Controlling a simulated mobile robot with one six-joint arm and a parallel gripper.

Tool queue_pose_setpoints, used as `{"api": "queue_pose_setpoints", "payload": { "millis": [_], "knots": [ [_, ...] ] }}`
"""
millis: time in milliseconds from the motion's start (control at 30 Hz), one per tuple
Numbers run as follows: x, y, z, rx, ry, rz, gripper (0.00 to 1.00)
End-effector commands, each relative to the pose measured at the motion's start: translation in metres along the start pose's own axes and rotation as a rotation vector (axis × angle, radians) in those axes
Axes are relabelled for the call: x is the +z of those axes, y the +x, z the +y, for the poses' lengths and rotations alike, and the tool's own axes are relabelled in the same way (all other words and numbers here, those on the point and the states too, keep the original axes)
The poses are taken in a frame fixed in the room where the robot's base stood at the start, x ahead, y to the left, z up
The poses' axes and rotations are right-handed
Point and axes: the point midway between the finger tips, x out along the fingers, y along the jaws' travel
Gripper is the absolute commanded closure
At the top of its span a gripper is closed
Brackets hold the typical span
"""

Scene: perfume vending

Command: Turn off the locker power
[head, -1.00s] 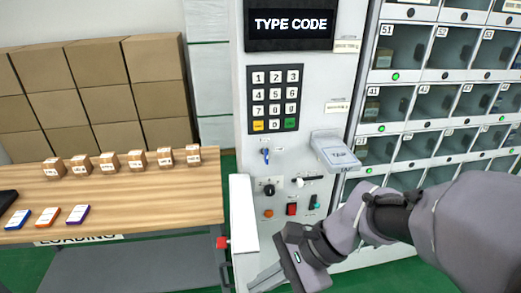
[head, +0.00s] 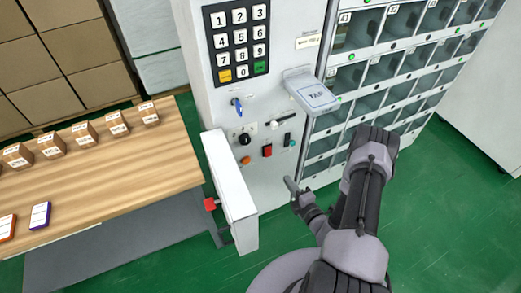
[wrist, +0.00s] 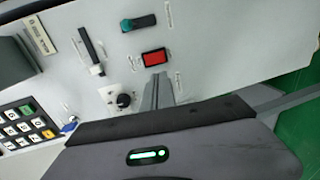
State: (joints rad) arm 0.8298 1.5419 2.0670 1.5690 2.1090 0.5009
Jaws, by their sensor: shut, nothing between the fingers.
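The locker's control panel carries a red rocker switch (head: 267,151), a teal-green switch (head: 289,140), a black knob (head: 244,139), an orange button (head: 245,160), a blue key (head: 237,107) and a slider (head: 280,120). The labels are too small to read, so I cannot tell which is the locker power. My gripper (head: 290,184) is shut and empty, below the red switch in the head view. In the wrist view the fingertips (wrist: 158,86) point at the panel, just below the red switch (wrist: 154,57). The teal switch (wrist: 139,23) is above it. Contact cannot be told.
A keypad (head: 238,45) is above the controls, and a TAP reader (head: 312,92) juts out at the right. A white side wall (head: 230,190) stands left of my gripper. The wooden table (head: 140,185) holds boxes. Green floor (head: 440,200) is clear at right.

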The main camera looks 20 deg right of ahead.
Motion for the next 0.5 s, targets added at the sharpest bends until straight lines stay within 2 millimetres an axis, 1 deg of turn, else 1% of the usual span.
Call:
{"api": "queue_pose_setpoints", "payload": {
  "millis": [267, 367, 500],
  "knots": [
    [-0.001, 0.002, 0.000, 0.001, -0.003, 0.004, 1.00],
    [-0.002, 0.012, -0.001, 0.001, -0.007, 0.008, 1.00],
    [-0.002, 0.040, -0.002, 0.003, -0.008, 0.009, 1.00]
  ]
}}
